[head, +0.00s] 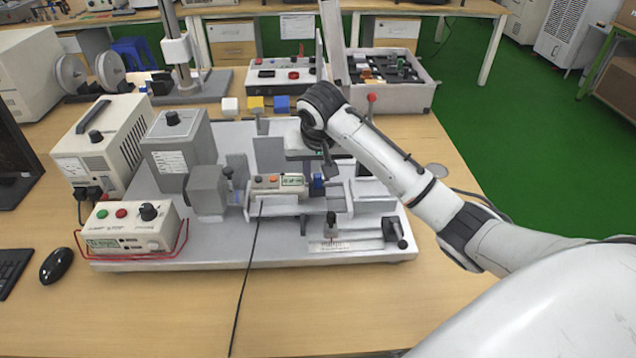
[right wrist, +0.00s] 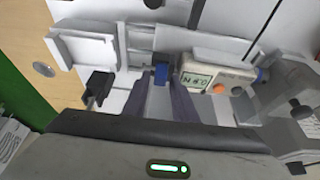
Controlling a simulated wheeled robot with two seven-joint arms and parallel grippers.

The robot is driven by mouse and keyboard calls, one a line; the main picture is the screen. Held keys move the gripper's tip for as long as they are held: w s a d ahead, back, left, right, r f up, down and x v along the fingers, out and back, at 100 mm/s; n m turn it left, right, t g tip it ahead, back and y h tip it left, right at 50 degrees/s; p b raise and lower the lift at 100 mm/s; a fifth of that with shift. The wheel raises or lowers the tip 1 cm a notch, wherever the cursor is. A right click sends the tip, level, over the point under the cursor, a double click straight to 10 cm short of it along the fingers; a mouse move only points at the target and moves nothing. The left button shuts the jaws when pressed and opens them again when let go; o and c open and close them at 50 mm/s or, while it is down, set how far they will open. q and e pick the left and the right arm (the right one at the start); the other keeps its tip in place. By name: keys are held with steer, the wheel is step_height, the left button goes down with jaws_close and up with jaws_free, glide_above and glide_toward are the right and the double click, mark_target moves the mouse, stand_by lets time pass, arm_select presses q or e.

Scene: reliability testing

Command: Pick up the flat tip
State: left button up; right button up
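My right gripper (head: 328,167) hangs over the test fixture, fingers pointing down. In the right wrist view its two dark fingers (right wrist: 161,84) are apart, with a pale gap between them. A small blue block (right wrist: 161,74) sits in the fixture just beyond and between the fingertips; it also shows in the head view (head: 318,182). Contact with it cannot be made out. I cannot tell for sure which piece is the flat tip. White (head: 230,106), yellow (head: 255,103) and blue (head: 281,103) blocks stand in a row behind the fixture. My left gripper is out of view.
A force gauge (head: 278,184) with a display lies beside the small blue block. A black-knobbed clamp (head: 393,231) stands at the front right of the grey base plate (head: 200,252). A control box (head: 132,228) stands front left.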

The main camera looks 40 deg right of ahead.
jaws_close()
steer(key=shift+r, duration=0.15)
